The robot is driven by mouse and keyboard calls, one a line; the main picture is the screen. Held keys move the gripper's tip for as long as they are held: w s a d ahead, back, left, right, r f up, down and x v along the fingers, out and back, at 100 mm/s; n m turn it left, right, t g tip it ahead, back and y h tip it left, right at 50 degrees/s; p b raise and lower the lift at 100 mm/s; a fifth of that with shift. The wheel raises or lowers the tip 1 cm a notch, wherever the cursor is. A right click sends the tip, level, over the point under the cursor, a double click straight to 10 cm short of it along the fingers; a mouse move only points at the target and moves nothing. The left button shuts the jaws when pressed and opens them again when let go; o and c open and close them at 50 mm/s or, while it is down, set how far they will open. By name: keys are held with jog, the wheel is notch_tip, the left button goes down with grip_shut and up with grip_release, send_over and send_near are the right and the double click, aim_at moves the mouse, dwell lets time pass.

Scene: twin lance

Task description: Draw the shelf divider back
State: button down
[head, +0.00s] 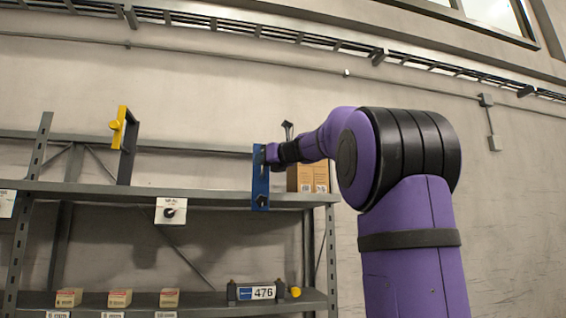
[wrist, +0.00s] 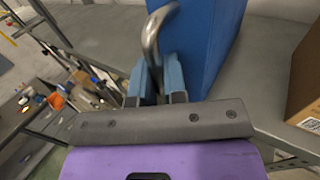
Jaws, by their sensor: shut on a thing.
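The shelf divider is a blue upright panel (head: 260,182) near the right end of the upper shelf (head: 215,197). It also shows as a broad blue face in the wrist view (wrist: 208,40). A bent metal handle (wrist: 152,35) stands out in front of it. My gripper (wrist: 155,72) is shut on the handle, with its two fingers on either side of the metal bar. In the head view my gripper (head: 272,154) reaches the divider from the right, and its fingertips are hard to make out there.
A dark upright with a yellow handle (head: 122,140) stands at the left.

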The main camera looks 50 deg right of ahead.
jog(key=w+a, duration=0.1)
jog(key=a, duration=0.1)
jog(key=shift+w+a, duration=0.35)
jog(key=shift+a, duration=0.05)
jog(key=c, duration=1.5)
grip_release()
jog(key=shift+s, duration=0.1)
jog(key=s, duration=1)
jog(key=shift+s+d, duration=0.25)
jog(key=shift+s, duration=0.1)
jog(key=shift+a+f, duration=0.1)
